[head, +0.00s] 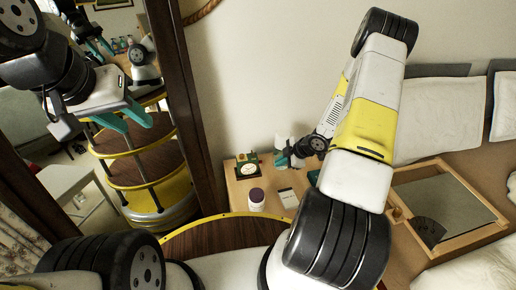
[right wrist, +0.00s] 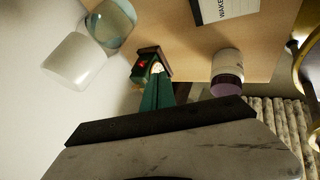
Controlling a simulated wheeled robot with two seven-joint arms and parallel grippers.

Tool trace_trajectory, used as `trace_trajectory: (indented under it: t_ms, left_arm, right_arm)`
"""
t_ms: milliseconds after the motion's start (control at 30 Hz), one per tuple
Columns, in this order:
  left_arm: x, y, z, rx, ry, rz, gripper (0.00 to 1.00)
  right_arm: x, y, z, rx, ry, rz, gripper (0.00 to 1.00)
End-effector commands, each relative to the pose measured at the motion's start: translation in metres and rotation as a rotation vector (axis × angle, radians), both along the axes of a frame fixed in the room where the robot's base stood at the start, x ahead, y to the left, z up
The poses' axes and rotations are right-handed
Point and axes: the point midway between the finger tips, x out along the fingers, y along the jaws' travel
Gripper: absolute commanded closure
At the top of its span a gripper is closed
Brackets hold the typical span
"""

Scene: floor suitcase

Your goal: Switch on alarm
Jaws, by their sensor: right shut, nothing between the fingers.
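The alarm clock (head: 247,168) is small and dark with a pale dial, and stands on the wooden bedside table (head: 235,192). In the right wrist view the clock (right wrist: 150,57) shows a brown casing and a red spot on its dark green side. My right gripper (head: 284,158) is beside the clock, to its right in the head view. Its teal fingers (right wrist: 158,76) are shut and empty, with the tips at the clock and partly covering it; I cannot tell whether they touch. My left gripper (head: 132,118) is open and empty, in front of the mirror, far from the clock.
A wooden tray (head: 408,196) lies right on the bed. A tall mirror (head: 180,60) stands at left.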

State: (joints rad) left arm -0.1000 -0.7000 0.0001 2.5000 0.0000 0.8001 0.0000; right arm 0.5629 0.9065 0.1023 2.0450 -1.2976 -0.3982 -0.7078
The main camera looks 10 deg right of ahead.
Motion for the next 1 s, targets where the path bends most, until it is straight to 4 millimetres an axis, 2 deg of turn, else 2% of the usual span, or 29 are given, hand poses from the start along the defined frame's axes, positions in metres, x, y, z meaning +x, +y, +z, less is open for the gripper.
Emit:
trace_trajectory:
  t_ms: [467,667,933,1000]
  left_arm:
    - [0.0,0.0,0.0,0.0,0.0,0.0,0.64]
    - [0.0,0.0,0.0,0.0,0.0,0.0,0.64]
    - [0.0,0.0,0.0,0.0,0.0,0.0,0.64]
    - [0.0,0.0,0.0,0.0,0.0,0.0,0.64]
  right_arm:
    - [0.002,0.004,-0.007,0.004,0.0,0.006,1.0]
    - [0.017,0.018,-0.033,0.004,0.0,0.007,1.0]
    - [0.043,0.04,-0.08,0.004,0.001,0.005,1.0]
    - [0.055,0.041,-0.083,0.004,-0.005,0.004,1.0]
